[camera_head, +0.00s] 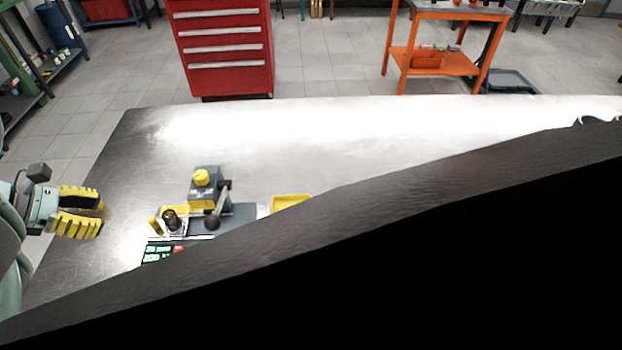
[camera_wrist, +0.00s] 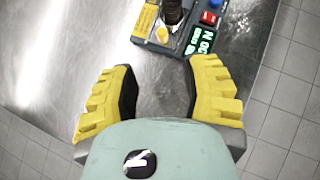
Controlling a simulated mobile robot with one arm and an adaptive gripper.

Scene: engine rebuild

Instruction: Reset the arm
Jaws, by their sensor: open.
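My gripper (camera_head: 88,211) has yellow ribbed fingers and is at the left of the head view, over the left edge of the metal table. In the wrist view my gripper (camera_wrist: 160,92) has its two fingers spread apart, with nothing between them but bare table top. A grey and yellow device (camera_head: 204,186) with a yellow knob stands on the table to the right of my gripper, apart from it. Part of the device (camera_wrist: 193,40), with a green-lit display, shows beyond the fingertips in the wrist view.
The steel table (camera_head: 280,150) is bare behind the device. A yellow tray (camera_head: 291,202) is partly hidden by a large dark shape that blocks the lower right of the head view. A red drawer cabinet (camera_head: 225,50) and an orange cart (camera_head: 445,50) stand beyond the table.

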